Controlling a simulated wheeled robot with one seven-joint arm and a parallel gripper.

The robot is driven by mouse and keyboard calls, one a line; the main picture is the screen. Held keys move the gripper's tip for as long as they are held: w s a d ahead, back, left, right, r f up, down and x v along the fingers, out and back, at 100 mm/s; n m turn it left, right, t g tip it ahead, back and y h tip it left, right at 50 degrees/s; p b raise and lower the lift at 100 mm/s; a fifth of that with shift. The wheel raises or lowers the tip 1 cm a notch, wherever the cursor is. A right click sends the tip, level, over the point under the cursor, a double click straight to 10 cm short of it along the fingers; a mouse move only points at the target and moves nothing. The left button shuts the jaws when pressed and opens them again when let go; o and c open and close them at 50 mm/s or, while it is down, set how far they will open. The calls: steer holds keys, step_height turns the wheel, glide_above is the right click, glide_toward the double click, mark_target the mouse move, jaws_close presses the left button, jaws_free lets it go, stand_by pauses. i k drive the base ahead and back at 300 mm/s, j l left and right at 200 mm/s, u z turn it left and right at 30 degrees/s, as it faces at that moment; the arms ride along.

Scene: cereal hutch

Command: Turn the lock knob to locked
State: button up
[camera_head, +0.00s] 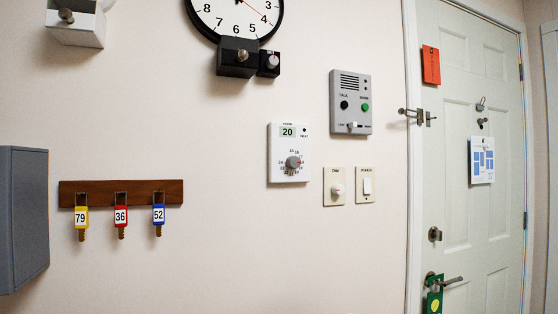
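The lock knob (435,234) is a small metal turn piece on a round plate on the pale green door (458,140), near its left edge. It sits above the door's lever handle (448,282). The knob is small in this view, and I cannot tell from it whether the lock is locked. The door looks closed in its white frame. My gripper is not in view.
A green hanger tag (434,298) hangs at the lever. A latch (417,115) sticks out higher by the door frame. The intercom (350,102), thermostat (289,152), key rack (120,192) and grey cabinet (23,215) are on the wall.

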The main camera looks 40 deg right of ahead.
mark_target(438, 234)
steer(key=z, duration=1.9)
